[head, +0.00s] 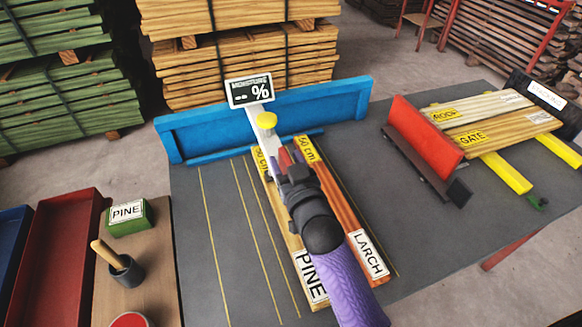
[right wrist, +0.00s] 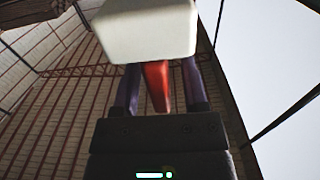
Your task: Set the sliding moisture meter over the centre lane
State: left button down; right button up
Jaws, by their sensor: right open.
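The moisture meter (head: 250,92) has a dark display reading "MOISTURE -- %" on a pale post with a yellow knob (head: 266,120). It sits at the blue rail (head: 340,98), near the far end of the PINE board (head: 306,262). The LARCH board (head: 352,222) lies beside that board, to its right. My right gripper (head: 284,160) is over the far part of the boards, just in front of the meter. In the right wrist view its two fingers (right wrist: 160,90) are apart, with a red part (right wrist: 157,85) between them and a white block (right wrist: 145,30) beyond. Contact cannot be told. My left gripper is out of view.
Thin yellow lane lines (head: 243,210) run along the grey table, with bare lanes left of the boards. A red plate (head: 425,135) and a stack of boards (head: 490,118) stand at right. A side bench holds a green PINE block (head: 128,218) and a dark cup (head: 127,270).

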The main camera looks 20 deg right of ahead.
jog(key=s+p, duration=0.1)
jog(key=s, duration=0.8)
jog(key=shift+s+d, duration=0.15)
jog(key=shift+s, duration=0.1)
